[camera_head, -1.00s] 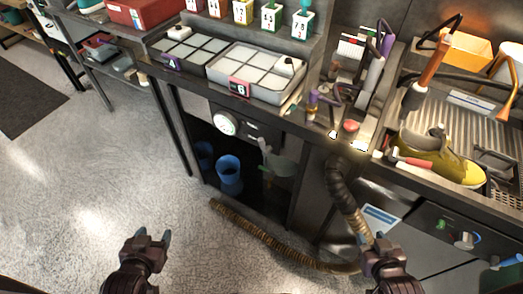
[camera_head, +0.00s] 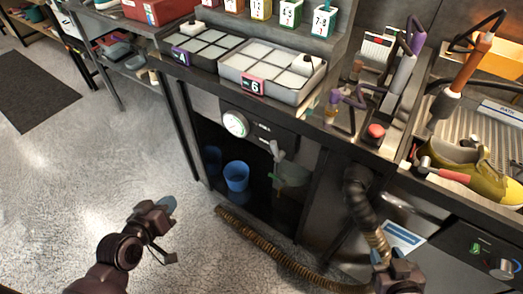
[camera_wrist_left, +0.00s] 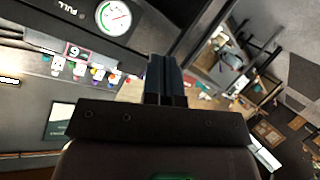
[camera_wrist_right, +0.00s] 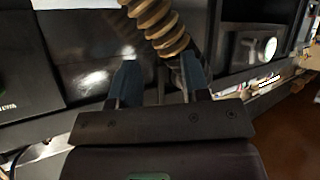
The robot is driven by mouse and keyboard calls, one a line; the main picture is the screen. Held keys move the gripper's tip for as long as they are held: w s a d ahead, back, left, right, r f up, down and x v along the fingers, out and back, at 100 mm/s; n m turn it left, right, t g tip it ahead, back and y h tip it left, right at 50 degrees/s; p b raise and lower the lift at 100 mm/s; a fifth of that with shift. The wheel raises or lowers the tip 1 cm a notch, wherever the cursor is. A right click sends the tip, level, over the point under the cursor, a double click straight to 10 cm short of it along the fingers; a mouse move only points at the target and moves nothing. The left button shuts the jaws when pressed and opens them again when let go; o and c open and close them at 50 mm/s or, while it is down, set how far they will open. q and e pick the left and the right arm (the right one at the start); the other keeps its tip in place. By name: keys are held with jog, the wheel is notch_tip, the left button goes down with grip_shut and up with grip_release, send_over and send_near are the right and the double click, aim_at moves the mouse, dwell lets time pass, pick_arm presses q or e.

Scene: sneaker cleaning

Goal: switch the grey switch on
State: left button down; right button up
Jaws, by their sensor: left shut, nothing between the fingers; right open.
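A grey lever-like part (camera_head: 277,150) hangs beside the round gauge (camera_head: 235,124) on the dark panel under the counter. Another dark panel (camera_head: 470,245) at the lower right carries a small green-lit part (camera_head: 481,249) and a pale grey knob (camera_head: 503,269). I cannot tell which of these is the grey switch. My left gripper (camera_head: 168,206) is shut and empty, over the floor left of the cabinet and apart from both panels. Its closed fingers (camera_wrist_left: 165,80) show in the left wrist view. My right gripper (camera_head: 381,258) is open beside the ribbed hose; its spread fingers (camera_wrist_right: 158,80) are empty.
The ribbed hose (camera_head: 270,245) runs from the cabinet along the floor, close to my right gripper. A blue bucket (camera_head: 237,176) stands under the counter. A red button (camera_head: 376,131) and a yellow shoe (camera_head: 455,166) are above. Floor at left is clear.

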aim_at(277, 149)
pick_arm(q)
jog(key=w+d+n+g+h+b, duration=0.2)
jog(key=w+d+n+h+b, duration=0.1)
jog(key=w+h+b, duration=0.4)
jog(key=w+d+f+n+g+h+b, duration=0.1)
jog(key=w+d+n+h+b, duration=0.2)
jog(key=w+d+h+b, duration=0.3)
jog(key=w+h+b, duration=0.1)
jog(key=w+b, duration=0.2)
jog(key=b, duration=0.2)
jog(key=shift+d+g+h, duration=0.3)
jog(key=shift+g, duration=0.1)
pick_arm(e)
notch_tip(277, 149, down, 16)
jog(key=s+a+n+g, duration=0.1)
jog(key=n, duration=0.1)
jog(key=shift+s+a+r+g+y, duration=0.15)
jog(key=shift+a+g+y, duration=0.15)
jog(key=shift+g+y, duration=0.1)
pick_arm(q)
jog(key=shift+w+f, duration=0.1)
jog(key=s+d+p+x, duration=0.1)
jog(key=s+x, duration=0.1)
jog(key=x, duration=1)
jog(key=shift+d+r, duration=0.35)
jog(key=shift+d, duration=0.05)
pick_arm(e)
jog(key=shift+s, duration=0.2)
